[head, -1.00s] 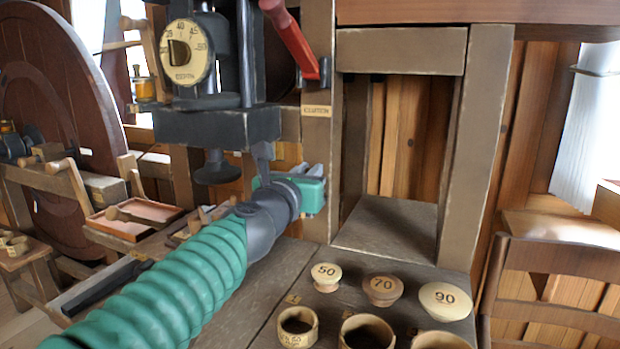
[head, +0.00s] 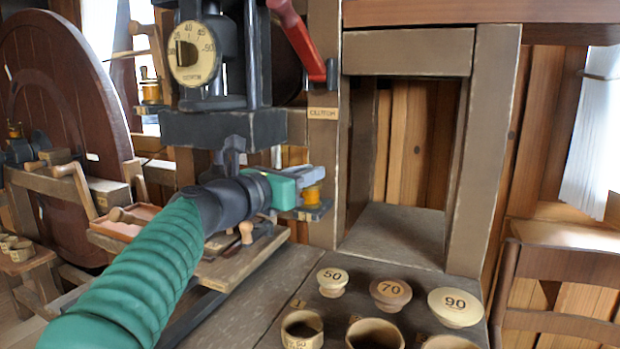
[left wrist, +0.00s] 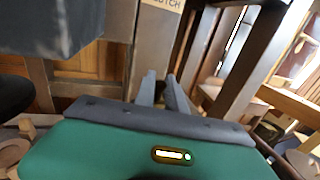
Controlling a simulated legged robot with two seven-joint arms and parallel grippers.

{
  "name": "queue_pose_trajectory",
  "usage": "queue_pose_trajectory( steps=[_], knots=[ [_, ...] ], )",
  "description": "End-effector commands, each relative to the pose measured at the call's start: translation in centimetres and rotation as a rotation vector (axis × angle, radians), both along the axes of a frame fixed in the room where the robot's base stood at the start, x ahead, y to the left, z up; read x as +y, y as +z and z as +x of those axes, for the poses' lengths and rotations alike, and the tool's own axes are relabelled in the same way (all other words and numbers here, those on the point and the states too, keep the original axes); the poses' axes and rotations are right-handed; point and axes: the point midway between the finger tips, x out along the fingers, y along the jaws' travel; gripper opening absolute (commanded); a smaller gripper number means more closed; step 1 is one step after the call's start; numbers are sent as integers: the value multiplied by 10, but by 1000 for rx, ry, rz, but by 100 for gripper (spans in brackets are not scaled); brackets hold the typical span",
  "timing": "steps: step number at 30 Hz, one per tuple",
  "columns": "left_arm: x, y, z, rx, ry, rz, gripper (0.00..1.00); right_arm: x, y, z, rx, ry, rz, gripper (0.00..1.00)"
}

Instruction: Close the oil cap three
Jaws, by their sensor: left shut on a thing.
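My left gripper (head: 319,190) reaches from the green sleeved arm to the front of the machine post. Its grey fingers also show in the left wrist view (left wrist: 163,92), close together and pointing away. It is shut on a small amber and brass oil cap (head: 313,193), which shows by the fingers in the head view. The fingers partly hide it, and I cannot tell whether its lid is open or shut. Another amber oil cup (head: 150,90) stands upright at the left on the machine, apart from the gripper. My right gripper is not in view.
A dark machine block (head: 225,128) hangs just above my wrist, with a dial (head: 193,53) and red lever (head: 298,40) above. Numbered spools (head: 390,292) and round holders (head: 373,334) fill the bench's front right. A wooden chair (head: 555,290) stands at the right.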

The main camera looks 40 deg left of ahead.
Motion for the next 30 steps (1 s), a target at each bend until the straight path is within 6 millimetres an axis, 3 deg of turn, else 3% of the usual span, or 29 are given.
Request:
queue_pose_trajectory(
  steps=[15, 16, 18, 26, 30],
  knots=[
    [2, 3, -1, -6, -18, -1, 0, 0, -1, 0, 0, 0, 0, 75],
    [2, 3, -1, -6, -18, -1, 16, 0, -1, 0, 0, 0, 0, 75],
    [2, 3, -1, -5, -19, -1, 24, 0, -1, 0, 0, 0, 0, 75],
    [1, 1, -1, -2, -21, -1, 24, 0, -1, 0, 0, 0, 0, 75],
    [2, 1, -12, -3, -19, -2, 24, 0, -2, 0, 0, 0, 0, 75]
  ],
)
